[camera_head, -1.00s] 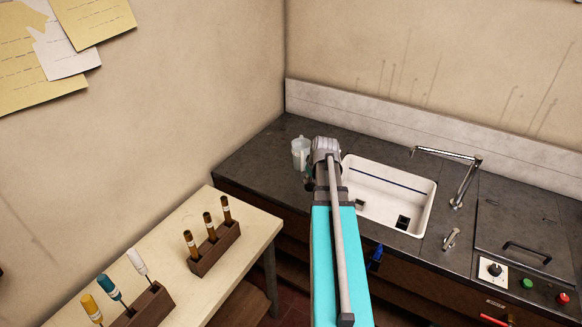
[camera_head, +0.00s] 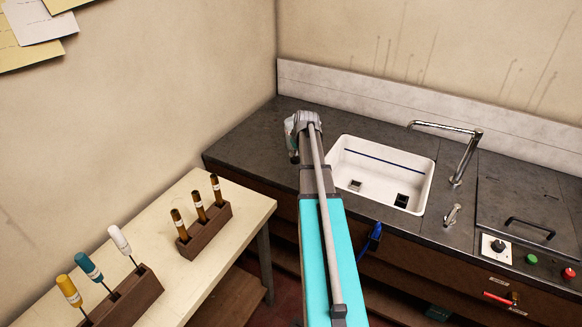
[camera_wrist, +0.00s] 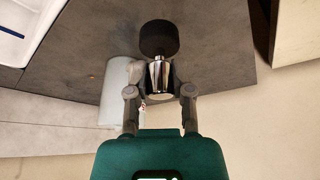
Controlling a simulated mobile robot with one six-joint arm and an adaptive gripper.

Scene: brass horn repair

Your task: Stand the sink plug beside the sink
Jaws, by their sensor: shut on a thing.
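The sink plug (camera_wrist: 158,40), a dark round disc with a chrome stem, is in my gripper (camera_wrist: 160,88) in the wrist view. The fingers are shut on its chrome stem, and the black end points away from my palm, over the dark counter. I cannot tell whether it touches the counter. In the head view my arm hides the plug and most of my gripper. The white sink (camera_head: 343,150) is set into the counter, right of my gripper; its corner shows at the wrist view's upper left (camera_wrist: 14,45).
The dark counter (camera_head: 250,135) is bare to the left. A chrome tap (camera_head: 468,155) rises right of the sink. A bench with tool racks (camera_head: 208,228) is nearer left.

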